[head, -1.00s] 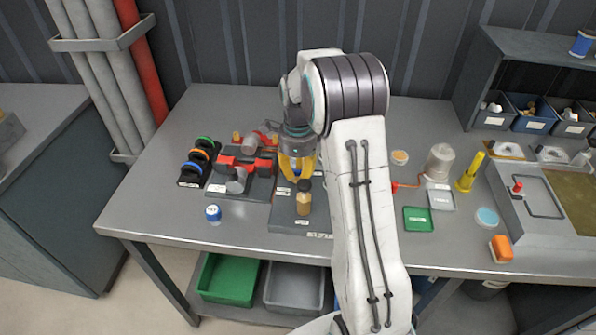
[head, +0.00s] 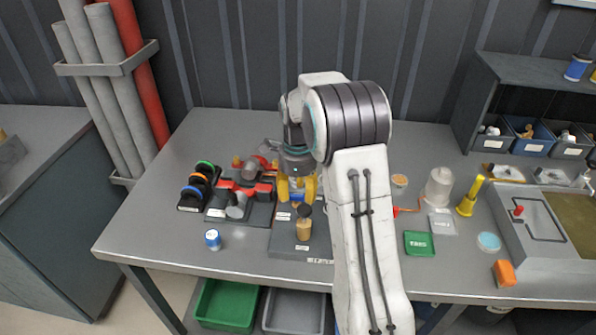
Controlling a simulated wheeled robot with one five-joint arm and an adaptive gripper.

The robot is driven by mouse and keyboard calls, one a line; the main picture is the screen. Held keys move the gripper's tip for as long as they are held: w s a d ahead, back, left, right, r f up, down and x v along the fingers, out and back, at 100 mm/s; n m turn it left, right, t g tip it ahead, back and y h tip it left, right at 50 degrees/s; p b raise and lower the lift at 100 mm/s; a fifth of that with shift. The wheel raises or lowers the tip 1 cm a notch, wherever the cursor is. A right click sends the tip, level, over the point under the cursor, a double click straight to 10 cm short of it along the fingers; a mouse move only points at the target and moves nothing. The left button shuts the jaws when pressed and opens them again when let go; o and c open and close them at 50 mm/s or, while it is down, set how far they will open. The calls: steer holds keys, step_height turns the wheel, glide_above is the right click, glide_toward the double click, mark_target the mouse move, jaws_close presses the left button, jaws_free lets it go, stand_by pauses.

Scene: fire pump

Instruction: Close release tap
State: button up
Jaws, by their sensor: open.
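My gripper (head: 297,190) has yellow fingers that point down, spread apart, over the back of a dark board (head: 285,240) on the bench. A small blue and white part shows between or just behind the fingers; I cannot tell if they touch it. The release tap cannot be made out for certain, and my arm and gripper hide part of this area. A bottle with a dark cap and tan contents (head: 304,225) stands upright on the board, in front of the gripper. The pump assembly with red clamps and grey fittings (head: 245,190) sits left of the gripper.
Coloured rings on a rack (head: 197,186) stand at the left, with a small blue and white jar (head: 212,239) in front. Right of my arm are a green tray (head: 418,243), a clear cup (head: 439,187) and a yellow stand (head: 470,196).

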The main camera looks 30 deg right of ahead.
mark_target(298, 197)
step_height(298, 197, up, 10)
stand_by(0.5)
steer(key=shift+r, duration=0.15)
stand_by(0.3)
